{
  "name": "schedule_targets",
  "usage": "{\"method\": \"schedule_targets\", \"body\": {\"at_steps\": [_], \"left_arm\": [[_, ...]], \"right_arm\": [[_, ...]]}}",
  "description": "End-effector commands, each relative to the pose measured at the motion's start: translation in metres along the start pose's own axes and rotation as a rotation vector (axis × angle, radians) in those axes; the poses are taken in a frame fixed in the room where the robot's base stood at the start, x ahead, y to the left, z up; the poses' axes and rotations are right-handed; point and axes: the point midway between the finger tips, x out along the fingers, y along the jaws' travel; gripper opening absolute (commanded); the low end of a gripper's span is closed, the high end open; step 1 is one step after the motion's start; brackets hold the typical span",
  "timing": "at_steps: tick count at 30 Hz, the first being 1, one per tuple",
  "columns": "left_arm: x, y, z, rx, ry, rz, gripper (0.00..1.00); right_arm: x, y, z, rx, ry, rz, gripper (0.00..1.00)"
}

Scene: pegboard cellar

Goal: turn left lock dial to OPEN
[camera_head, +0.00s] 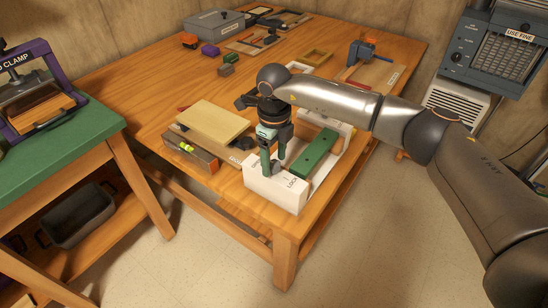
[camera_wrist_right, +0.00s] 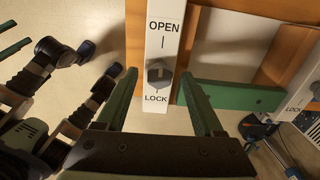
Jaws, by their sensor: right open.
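The left lock block (camera_head: 262,186) is white and stands at the table's front corner. In the right wrist view its white face (camera_wrist_right: 157,125) reads OPEN at the top and LOCK at the bottom. The grey left dial (camera_wrist_right: 158,74) sits between the words, nearer LOCK; its exact pointing is hard to tell. My right gripper (camera_head: 274,171) is open over this block. In the wrist view its green fingers stand apart on either side of the dial, with a gap to it.
A green bar (camera_head: 319,153) runs beside the left block. A second white block (camera_wrist_right: 298,98) marked LOCK is at the right. A wooden board (camera_head: 211,122) and a level (camera_head: 190,149) lie left of my gripper. A green-topped bench (camera_head: 60,150) stands farther left.

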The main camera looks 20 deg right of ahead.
Motion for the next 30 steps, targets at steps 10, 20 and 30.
{"method": "schedule_targets", "body": {"at_steps": [10,20,30], "left_arm": [[0.000,-0.001,0.000,0.000,0.000,-0.001,0.50],[0.000,0.000,0.000,0.000,0.001,-0.001,0.50],[0.000,0.000,-0.001,0.001,0.001,0.000,0.50]], "right_arm": [[-0.018,0.000,0.000,0.000,-0.001,-0.001,0.69],[-0.088,0.000,0.001,0.001,-0.002,-0.002,0.69],[-0.124,0.000,0.000,0.001,0.000,0.000,0.69]]}}
